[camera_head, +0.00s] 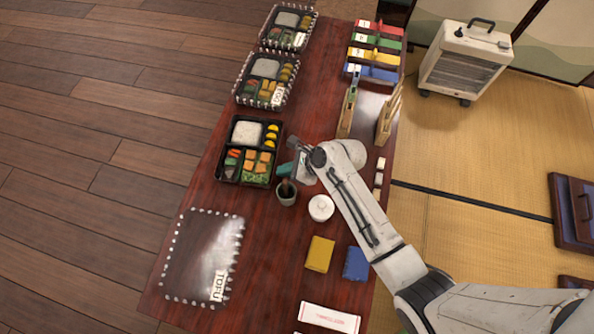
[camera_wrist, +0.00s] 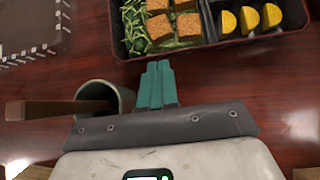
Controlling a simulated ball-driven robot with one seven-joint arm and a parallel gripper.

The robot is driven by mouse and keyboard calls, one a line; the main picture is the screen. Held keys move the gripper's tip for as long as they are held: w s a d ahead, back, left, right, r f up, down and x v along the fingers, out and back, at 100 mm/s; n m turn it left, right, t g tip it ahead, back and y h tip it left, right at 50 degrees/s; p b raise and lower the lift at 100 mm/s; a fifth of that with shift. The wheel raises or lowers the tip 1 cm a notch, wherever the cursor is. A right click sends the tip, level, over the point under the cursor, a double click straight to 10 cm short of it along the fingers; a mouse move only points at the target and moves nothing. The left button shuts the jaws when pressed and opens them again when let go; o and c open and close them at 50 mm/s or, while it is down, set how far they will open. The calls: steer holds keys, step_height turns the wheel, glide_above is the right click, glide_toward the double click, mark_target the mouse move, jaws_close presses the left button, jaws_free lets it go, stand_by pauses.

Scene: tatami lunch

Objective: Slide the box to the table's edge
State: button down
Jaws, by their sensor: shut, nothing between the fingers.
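An open black bento box (camera_head: 233,119) with rice, orange cubes, greens and yellow slices lies on the dark red table (camera_head: 262,222), near the table's left edge. Its near side wall also shows in the wrist view (camera_wrist: 225,43). My gripper (camera_head: 284,169) is at the box's right side, low over the table. In the wrist view its two teal fingers (camera_wrist: 157,68) are together and empty, with their tips close to the box wall. I cannot tell whether they touch it. Two more bento boxes, a middle one (camera_head: 240,99) and a far one (camera_head: 264,42), stand farther along the table, with dotted rims.
A dark cup (camera_head: 286,194) holding a brown stick stands right beside my gripper. A white round pot (camera_head: 321,208), a yellow block (camera_head: 319,254) and a blue block (camera_head: 356,264) are nearer. A clear lid marked TOFU (camera_head: 200,257) lies at the near left.

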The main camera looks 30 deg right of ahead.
mark_target(256, 169)
steer(key=shift+w+a, duration=0.1)
steer(key=shift+a, duration=0.05)
steer(key=shift+w+a+r+p, duration=0.15)
steer(key=shift+w+a+p, duration=0.05)
steer(key=shift+p, duration=0.1)
steer(key=w+a+p, duration=0.2)
steer(key=w+a, duration=0.1)
steer(key=shift+a, duration=0.3)
steer(key=shift+w+a, duration=0.25)
steer(key=shift+a, duration=0.05)
